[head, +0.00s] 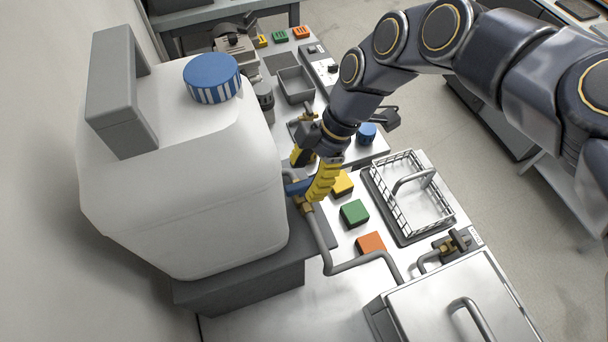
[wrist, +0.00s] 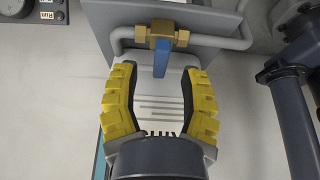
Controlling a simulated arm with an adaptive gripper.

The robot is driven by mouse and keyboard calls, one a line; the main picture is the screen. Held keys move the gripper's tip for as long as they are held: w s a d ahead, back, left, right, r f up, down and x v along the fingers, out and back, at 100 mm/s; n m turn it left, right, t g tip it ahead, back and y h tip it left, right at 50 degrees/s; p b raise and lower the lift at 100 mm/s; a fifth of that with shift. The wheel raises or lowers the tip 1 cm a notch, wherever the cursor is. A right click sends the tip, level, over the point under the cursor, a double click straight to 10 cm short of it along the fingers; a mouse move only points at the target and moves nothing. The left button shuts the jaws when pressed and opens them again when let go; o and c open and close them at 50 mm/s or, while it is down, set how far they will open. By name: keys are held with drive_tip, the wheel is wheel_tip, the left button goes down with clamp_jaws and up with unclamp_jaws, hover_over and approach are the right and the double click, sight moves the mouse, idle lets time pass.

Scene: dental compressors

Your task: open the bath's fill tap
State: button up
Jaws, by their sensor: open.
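The fill tap is a brass valve with a blue lever on a grey pipe. In the wrist view the brass body (wrist: 162,35) is at top centre, and the blue lever (wrist: 161,58) points down towards my gripper, across the pipe's line. In the head view the lever (head: 297,187) shows beside the white tank, partly hidden by a finger. My gripper (wrist: 161,74) is open, its yellow fingers on either side of the lever's end with gaps. It also shows in the head view (head: 309,176). The pipe runs to the lidded metal bath (head: 440,300).
The white tank (head: 190,170) with a blue cap stands close left of my gripper. Yellow, green (head: 354,213) and orange (head: 371,243) blocks lie to its right. A wire basket (head: 412,195) and a second brass tap (head: 455,243) are farther right.

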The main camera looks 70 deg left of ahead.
drive_tip(key=shift+x, duration=0.8)
clamp_jaws()
drive_tip(key=shift+f+n+h, duration=0.1)
drive_tip(key=shift+n+h, duration=0.2)
drive_tip(key=shift+n, duration=0.5)
unclamp_jaws()
